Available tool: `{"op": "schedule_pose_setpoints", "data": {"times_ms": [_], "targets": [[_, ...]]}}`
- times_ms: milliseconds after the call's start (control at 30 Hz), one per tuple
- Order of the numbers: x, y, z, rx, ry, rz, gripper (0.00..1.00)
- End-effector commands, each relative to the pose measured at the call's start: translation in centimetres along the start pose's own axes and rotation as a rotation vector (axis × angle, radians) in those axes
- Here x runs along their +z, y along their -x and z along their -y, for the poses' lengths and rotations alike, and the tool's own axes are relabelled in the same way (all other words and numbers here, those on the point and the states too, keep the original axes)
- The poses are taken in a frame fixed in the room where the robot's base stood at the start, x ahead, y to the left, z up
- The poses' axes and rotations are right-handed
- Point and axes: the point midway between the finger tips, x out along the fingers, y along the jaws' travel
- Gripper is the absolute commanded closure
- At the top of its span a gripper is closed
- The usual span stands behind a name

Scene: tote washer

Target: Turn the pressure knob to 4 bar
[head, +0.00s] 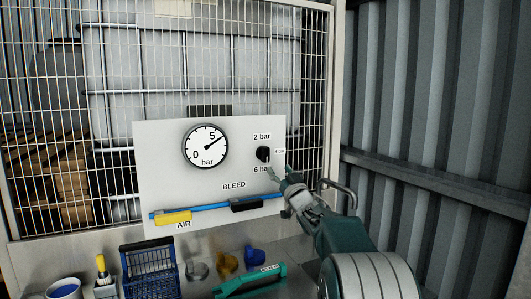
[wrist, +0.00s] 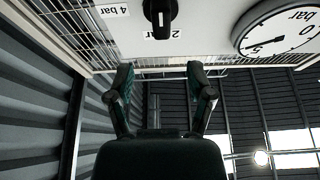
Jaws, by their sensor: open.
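The black pressure knob (head: 262,154) sits on the right of the white panel (head: 160,175), with 2 bar above it, 4 bar to its right and 6 bar below. In the upside-down wrist view the knob (wrist: 160,14) is cut off at the top edge. My gripper (head: 272,173) is just below and right of the knob. In the wrist view my gripper (wrist: 160,76) is open and empty, apart from the knob.
A blue pipe with a yellow AIR handle (head: 173,218) and a black BLEED handle (head: 247,204) crosses the panel's lower part. A wire mesh fence (head: 115,60) stands behind; a corrugated wall (head: 430,100) is at right.

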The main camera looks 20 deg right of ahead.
Motion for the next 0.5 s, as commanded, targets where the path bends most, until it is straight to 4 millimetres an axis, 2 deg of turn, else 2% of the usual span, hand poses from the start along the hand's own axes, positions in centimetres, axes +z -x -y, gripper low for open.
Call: {"op": "schedule_pose_setpoints", "data": {"times_ms": [500], "targets": [[0.0,-6.1,0.1,0.0,0.0,0.0,0.31]]}}
